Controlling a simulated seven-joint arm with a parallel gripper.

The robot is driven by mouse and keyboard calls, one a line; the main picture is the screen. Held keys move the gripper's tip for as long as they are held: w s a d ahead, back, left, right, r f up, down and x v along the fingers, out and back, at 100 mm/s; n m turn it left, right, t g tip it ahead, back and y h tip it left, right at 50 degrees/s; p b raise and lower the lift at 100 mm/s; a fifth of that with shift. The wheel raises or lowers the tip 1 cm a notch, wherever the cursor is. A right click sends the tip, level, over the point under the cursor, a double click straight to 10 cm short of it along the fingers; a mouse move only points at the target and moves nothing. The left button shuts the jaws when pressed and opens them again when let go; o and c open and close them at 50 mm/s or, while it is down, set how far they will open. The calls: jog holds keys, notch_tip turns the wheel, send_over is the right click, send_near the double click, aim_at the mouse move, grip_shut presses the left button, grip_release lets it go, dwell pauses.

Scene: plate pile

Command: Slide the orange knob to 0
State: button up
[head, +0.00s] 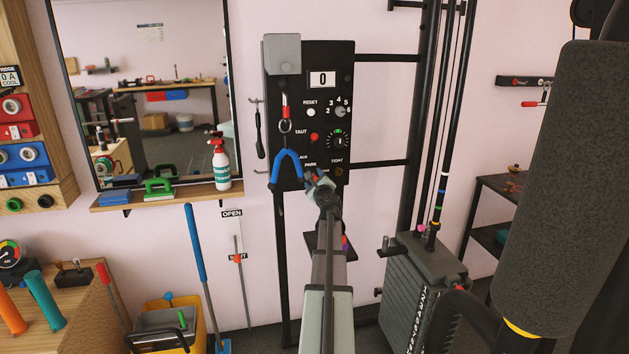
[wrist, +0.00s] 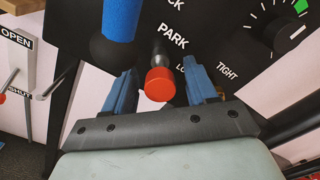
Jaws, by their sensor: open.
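An orange-red knob (wrist: 160,84) on a short metal stem stands out from the black panel (wrist: 205,45), just below the word PARK in the wrist view. My gripper (wrist: 160,92) is open, with one blue finger on each side of the knob; I cannot tell whether either finger touches it. In the head view my gripper (head: 319,184) is at the lower part of the panel and hides this knob. A white display (head: 322,79) on the panel reads 0. I see no 0 mark beside the knob.
A blue-legged handle (head: 288,163) hangs close to the left of my gripper. A dial (head: 338,141) is up and to the right. An OPEN/SHUT slider (head: 238,258) with an orange-red handle is on the wall at left. A weight stack (head: 425,290) stands at right.

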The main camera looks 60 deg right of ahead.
jog(key=v, duration=1.3)
